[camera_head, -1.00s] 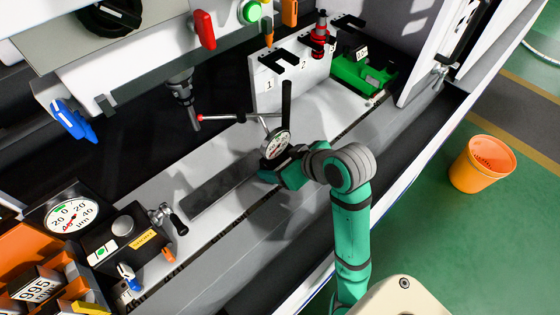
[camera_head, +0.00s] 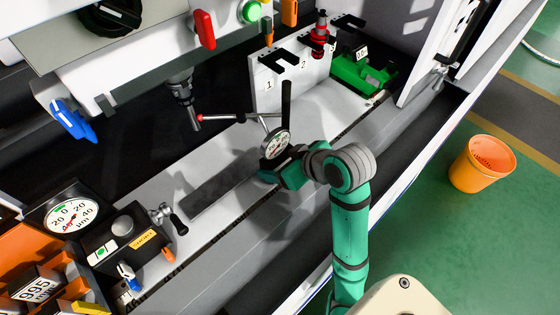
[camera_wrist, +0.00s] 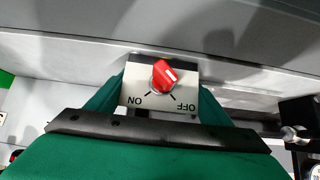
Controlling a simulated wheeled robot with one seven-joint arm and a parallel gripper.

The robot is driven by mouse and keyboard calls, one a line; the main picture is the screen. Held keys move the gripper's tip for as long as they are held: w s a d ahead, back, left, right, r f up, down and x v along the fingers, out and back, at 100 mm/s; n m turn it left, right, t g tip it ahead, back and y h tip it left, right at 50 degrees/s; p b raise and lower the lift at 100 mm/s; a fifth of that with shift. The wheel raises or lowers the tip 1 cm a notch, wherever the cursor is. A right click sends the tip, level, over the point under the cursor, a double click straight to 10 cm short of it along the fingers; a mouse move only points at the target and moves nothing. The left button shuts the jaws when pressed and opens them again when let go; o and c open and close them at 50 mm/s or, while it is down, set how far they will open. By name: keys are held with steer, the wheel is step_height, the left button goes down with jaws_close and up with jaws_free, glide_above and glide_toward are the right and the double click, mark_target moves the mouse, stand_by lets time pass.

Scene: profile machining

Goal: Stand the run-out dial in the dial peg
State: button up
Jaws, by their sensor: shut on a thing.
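The run-out dial has a round white face (camera_head: 277,144), a tall black post and a thin arm with a red part near its left end. My gripper (camera_head: 284,172) is at its lower end, above the grey machine table. In the wrist view, my gripper's green fingers (camera_wrist: 160,98) are shut on both sides of the dial's pale base block (camera_wrist: 150,101). That block carries a red knob and the words ON and OFF. The fingers and wrist hide the base in the head view. I cannot make out the dial peg with certainty.
A spindle (camera_head: 182,92) hangs by the dial arm's left end. A white rack (camera_head: 290,82) with numbered slots and a green vise (camera_head: 362,76) stand behind. A black box with a clamp (camera_head: 125,237) is at left. An orange bin (camera_head: 482,165) stands on the floor.

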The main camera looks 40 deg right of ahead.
steer(key=shift+r, duration=0.1)
steer(key=o, duration=1.9)
steer(key=shift+o, duration=1.3)
steer(key=v, duration=1)
steer(key=shift+s+r, duration=0.25)
steer(key=shift+r, duration=0.05)
